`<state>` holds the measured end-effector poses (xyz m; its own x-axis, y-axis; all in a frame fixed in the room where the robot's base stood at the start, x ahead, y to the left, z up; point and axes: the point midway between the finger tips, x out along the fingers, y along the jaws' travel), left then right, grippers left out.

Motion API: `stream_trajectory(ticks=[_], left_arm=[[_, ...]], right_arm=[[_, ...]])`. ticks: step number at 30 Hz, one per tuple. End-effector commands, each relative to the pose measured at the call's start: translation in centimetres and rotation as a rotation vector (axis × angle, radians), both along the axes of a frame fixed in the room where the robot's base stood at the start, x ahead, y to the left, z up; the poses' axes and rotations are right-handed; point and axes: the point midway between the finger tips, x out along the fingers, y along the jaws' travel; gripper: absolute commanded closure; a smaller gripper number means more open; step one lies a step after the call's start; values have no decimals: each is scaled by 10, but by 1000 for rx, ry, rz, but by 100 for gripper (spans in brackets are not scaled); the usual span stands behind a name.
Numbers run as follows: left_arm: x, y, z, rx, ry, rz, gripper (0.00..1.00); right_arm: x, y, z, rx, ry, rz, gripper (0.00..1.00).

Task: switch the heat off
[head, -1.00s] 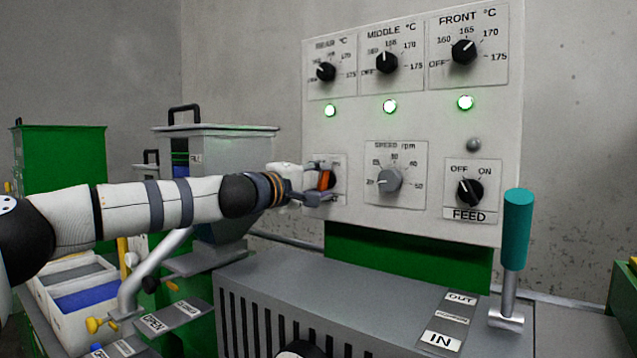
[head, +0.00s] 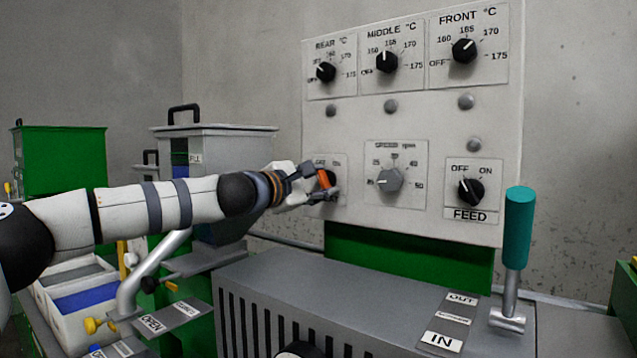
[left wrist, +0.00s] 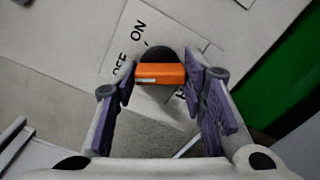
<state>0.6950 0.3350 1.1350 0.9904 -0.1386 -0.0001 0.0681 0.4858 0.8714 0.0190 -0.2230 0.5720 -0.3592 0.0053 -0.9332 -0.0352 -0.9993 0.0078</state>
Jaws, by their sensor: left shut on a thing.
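The heat switch is a knob with an orange grip (left wrist: 160,74) on a black round base, on a plate marked OFF and ON in the left wrist view. In the head view the orange knob (head: 323,180) is at the lower left of the white control panel (head: 436,118), partly hidden by my gripper. My left gripper (head: 318,183) is shut on the knob, and its purple finger pads (left wrist: 162,90) stand on either side of the orange grip. The three lamps, one of them the front lamp (head: 465,101), are grey and unlit. My right gripper is not seen.
The rear (head: 326,72), middle (head: 387,62) and front (head: 464,50) temperature knobs sit above. The speed knob (head: 389,179) and feed knob (head: 470,191) are to the right of my gripper. A teal-handled lever (head: 516,240) stands at the right. A grey hopper (head: 215,140) is behind my left arm.

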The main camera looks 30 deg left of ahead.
Motion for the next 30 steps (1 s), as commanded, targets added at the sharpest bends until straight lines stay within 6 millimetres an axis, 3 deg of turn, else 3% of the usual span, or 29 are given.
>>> stream_trajectory(ticks=[17,18,20,30], left_arm=[[0,0,1,-30,3,0,90],[0,0,1,-29,3,0,53],[0,0,1,-29,3,0,42],[-5,1,1,-27,2,0,42]], right_arm=[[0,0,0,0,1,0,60],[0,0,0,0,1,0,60],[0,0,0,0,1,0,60],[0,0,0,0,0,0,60]])
